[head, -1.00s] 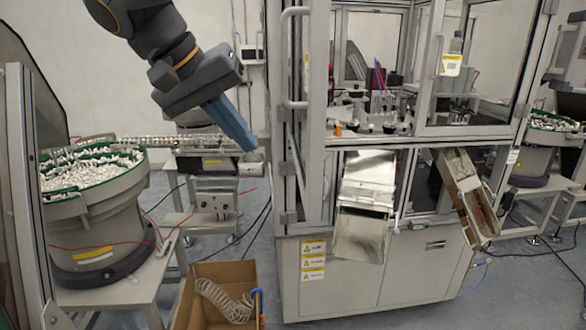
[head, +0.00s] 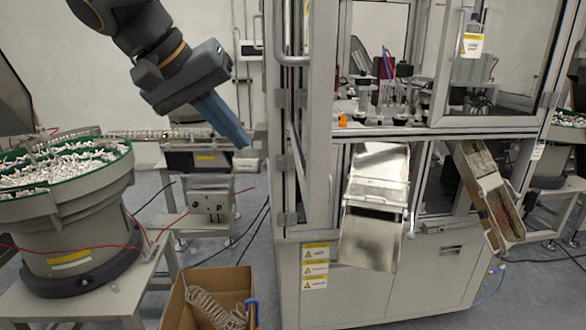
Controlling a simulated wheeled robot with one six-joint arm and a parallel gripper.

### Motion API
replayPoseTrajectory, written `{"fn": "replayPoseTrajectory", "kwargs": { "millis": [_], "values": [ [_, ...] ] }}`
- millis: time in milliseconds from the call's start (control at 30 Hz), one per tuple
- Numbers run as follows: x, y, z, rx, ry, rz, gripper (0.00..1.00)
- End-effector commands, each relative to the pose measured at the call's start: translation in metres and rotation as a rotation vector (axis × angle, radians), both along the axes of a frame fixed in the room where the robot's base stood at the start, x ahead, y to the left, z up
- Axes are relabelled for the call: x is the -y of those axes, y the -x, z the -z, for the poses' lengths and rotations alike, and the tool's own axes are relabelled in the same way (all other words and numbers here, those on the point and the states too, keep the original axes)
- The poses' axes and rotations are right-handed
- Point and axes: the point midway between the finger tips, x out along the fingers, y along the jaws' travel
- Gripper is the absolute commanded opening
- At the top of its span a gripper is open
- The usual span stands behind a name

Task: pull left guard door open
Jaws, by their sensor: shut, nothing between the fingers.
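The left guard door (head: 320,130) is a tall grey metal frame at the left front of the machine cabinet. It shows nearly edge-on, with hinges along its left side; how far it stands open I cannot tell. A grey bar handle (head: 291,60) is near the top, partly cut off by the picture's upper edge. My gripper (head: 243,143) has blue fingers, is shut and empty, and points down and right. In the picture it is left of the door and handle, apart from both, in front of the wall and back equipment.
A feeder bowl (head: 65,215) of white parts stands on a table at the left. A cardboard box (head: 235,285) with a coiled hose lies on the floor below. Metal chutes (head: 372,215) jut from the cabinet's front. A closed-looking right door (head: 490,122) is beside.

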Motion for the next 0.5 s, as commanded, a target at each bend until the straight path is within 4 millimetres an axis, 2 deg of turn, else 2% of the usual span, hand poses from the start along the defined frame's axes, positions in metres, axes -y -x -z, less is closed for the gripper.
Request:
{"fn": "replayPoseTrajectory", "kwargs": {
  "millis": [167, 500],
  "values": [
    [0.012, -0.01, 0.016, -0.002, 0.003, 0.005, 0.0],
    [0.038, -0.039, 0.069, -0.002, 0.003, 0.003, 0.0]
  ]
}}
